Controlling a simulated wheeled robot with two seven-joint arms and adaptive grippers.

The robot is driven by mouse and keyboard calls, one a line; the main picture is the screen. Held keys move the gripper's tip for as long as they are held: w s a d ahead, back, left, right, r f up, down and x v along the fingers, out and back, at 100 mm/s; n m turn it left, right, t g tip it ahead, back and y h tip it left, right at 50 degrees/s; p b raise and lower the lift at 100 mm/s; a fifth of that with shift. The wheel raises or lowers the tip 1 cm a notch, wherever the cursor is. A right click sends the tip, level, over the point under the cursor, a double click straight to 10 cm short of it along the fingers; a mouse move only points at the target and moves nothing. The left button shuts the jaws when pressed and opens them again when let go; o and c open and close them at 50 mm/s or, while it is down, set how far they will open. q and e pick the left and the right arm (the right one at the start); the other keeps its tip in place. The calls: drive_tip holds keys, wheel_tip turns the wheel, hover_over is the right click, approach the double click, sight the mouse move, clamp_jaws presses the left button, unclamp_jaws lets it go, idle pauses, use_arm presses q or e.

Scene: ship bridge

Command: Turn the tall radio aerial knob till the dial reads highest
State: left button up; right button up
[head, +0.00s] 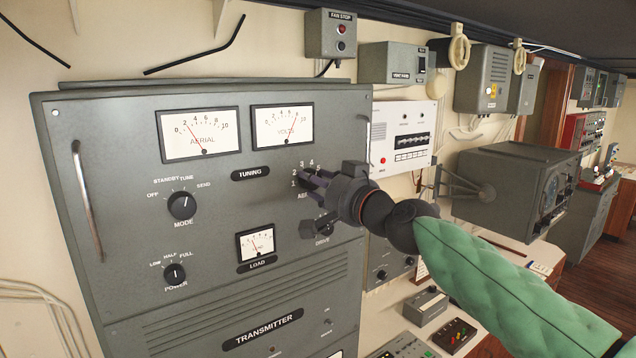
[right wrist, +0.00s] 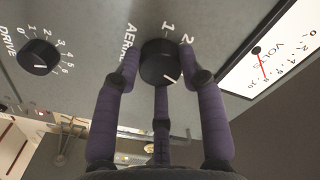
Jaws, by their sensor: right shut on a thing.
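The tall transmitter cabinet (head: 130,320) fills the left of the head view. Its AERIAL dial (head: 215,145) has a red needle leaning left, a little past 2. My left gripper is not in view.
The VOLTS dial (head: 285,128) is above the gripper. The DRIVE knob (right wrist: 38,57) is close by. The MODE knob (head: 182,205), POWER knob (head: 174,274) and LOAD dial (head: 256,244) are on the same panel. A metal handle (head: 88,200) sticks out at the left.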

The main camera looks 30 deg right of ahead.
drive_tip(key=shift+w+a+f+m, duration=0.2)
drive_tip(key=shift+f+m, duration=0.2)
drive_tip(key=shift+f, duration=0.1)
drive_tip(key=o, duration=1)
drive_tip(key=shift+c, duration=0.2)
drive_tip(key=shift+o, duration=1)
drive_tip(key=shift+r, duration=0.25)
drive_tip(key=shift+s, duration=0.1)
drive_tip(key=s+d, duration=0.1)
drive_tip(key=s, duration=1.1)
